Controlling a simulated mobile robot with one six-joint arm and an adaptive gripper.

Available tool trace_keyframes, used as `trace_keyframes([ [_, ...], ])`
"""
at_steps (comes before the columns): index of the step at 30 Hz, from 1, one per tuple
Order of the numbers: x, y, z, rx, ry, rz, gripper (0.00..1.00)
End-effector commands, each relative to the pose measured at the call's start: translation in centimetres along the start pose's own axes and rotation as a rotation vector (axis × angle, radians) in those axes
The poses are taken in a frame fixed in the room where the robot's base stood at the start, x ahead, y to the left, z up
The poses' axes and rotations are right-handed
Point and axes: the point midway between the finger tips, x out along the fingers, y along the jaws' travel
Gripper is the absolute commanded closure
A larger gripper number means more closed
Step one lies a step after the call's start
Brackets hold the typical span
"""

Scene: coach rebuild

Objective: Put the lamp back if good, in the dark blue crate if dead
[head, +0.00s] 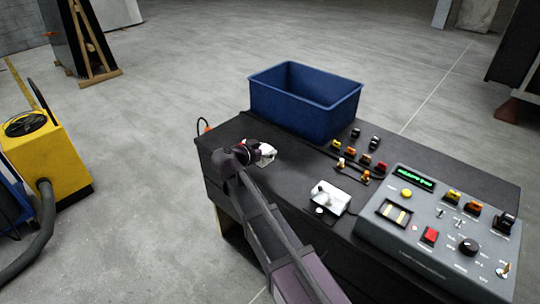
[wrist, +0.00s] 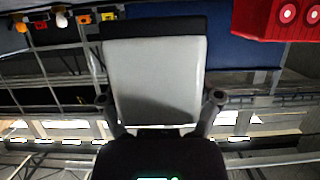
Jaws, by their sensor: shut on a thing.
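My gripper (head: 258,153) is above the left part of the dark bench, in front of and left of the dark blue crate. It is shut on a pale piece, seemingly the lamp (head: 267,151). In the wrist view the held lamp (wrist: 155,75) is a light grey block with a dark far edge, between the two fingers of my gripper (wrist: 160,99). Whether it is lit cannot be told. The dark blue crate (head: 295,110) stands at the back of the bench, its visible inside bare. Several small coloured lamps (head: 351,153) sit in rows right of it.
A white box (head: 326,197) with a knob-like top stands near the bench's front. A grey control panel (head: 430,235) with a green display fills the right end. A yellow machine (head: 50,155) stands on the floor at left. The bench's left end is mostly clear.

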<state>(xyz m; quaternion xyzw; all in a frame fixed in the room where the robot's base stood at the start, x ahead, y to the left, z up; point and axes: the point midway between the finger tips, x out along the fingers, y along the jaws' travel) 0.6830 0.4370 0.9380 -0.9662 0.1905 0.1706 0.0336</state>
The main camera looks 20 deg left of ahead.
Motion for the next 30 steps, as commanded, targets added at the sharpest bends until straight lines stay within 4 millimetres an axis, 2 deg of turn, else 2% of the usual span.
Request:
trace_keyframes([
  [4, 1.2, 0.1, -0.3, 0.0, 0.0, 0.0, 0.79],
  [17, 1.6, 0.1, -0.4, 0.0, 0.0, 0.001, 0.79],
  [22, 3.0, 0.3, -0.7, 0.001, 0.0, 0.003, 0.79],
  [30, 3.6, 0.3, 1.9, 0.001, 0.0, 0.001, 0.79],
])
